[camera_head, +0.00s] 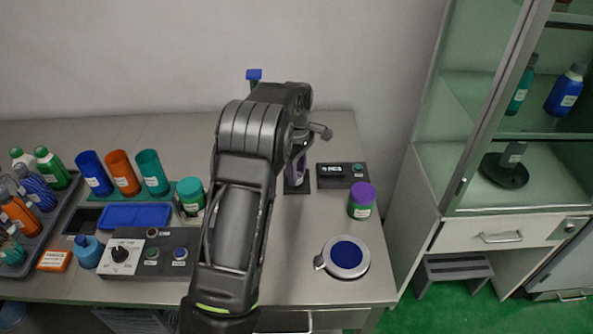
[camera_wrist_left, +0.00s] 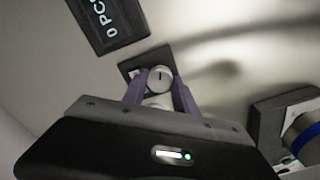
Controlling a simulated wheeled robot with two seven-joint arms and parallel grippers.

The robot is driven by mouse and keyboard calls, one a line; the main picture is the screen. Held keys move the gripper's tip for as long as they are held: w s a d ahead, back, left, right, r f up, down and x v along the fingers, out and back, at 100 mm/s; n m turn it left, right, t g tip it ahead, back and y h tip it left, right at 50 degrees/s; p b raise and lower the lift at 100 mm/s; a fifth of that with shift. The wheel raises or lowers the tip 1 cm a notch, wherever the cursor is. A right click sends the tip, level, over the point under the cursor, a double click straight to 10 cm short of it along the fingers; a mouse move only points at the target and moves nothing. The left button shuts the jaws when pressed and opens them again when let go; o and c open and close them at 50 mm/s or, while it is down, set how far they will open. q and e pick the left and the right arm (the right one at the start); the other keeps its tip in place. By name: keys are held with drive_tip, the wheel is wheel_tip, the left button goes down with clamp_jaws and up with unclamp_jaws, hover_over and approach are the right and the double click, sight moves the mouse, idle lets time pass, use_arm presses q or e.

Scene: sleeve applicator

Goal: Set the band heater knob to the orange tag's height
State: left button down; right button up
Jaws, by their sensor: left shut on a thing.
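A black knob (camera_head: 120,253) sits on a white dial plate at the left end of a dark control box (camera_head: 152,256). An orange tag (camera_head: 54,260) with white lettering lies left of that box; its text is too small to read. My left gripper (camera_head: 297,172) is away from this knob, pointing down over a small dark base (camera_head: 296,188) at the table's middle. In the left wrist view its purple fingers (camera_wrist_left: 160,84) are shut on a pale round post (camera_wrist_left: 160,77) with a dark mark on top. My arm partly hides this post in the head view.
A counter box (camera_head: 342,175) stands right of the gripper, with a purple-capped jar (camera_head: 361,201) and a round blue-topped device (camera_head: 345,257) in front. Blue, orange and teal cups (camera_head: 123,173) and a bottle tray (camera_head: 62,197) fill the left. A glass cabinet (camera_head: 520,130) stands at right.

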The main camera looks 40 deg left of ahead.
use_arm(q)
drive_tip(key=n+p, duration=0.1)
drive_tip(key=n, duration=0.3)
drive_tip(key=shift+r+n, duration=0.15)
drive_tip(key=shift+n, duration=0.15)
drive_tip(key=n+p, duration=0.1)
drive_tip(key=n, duration=0.4)
drive_tip(key=c, duration=1)
unclamp_jaws()
drive_tip(key=shift+o, duration=0.2)
wheel_tip(320, 180, up, 8)
drive_tip(key=shift+f+b, duration=0.2)
drive_tip(key=shift+b, duration=0.3)
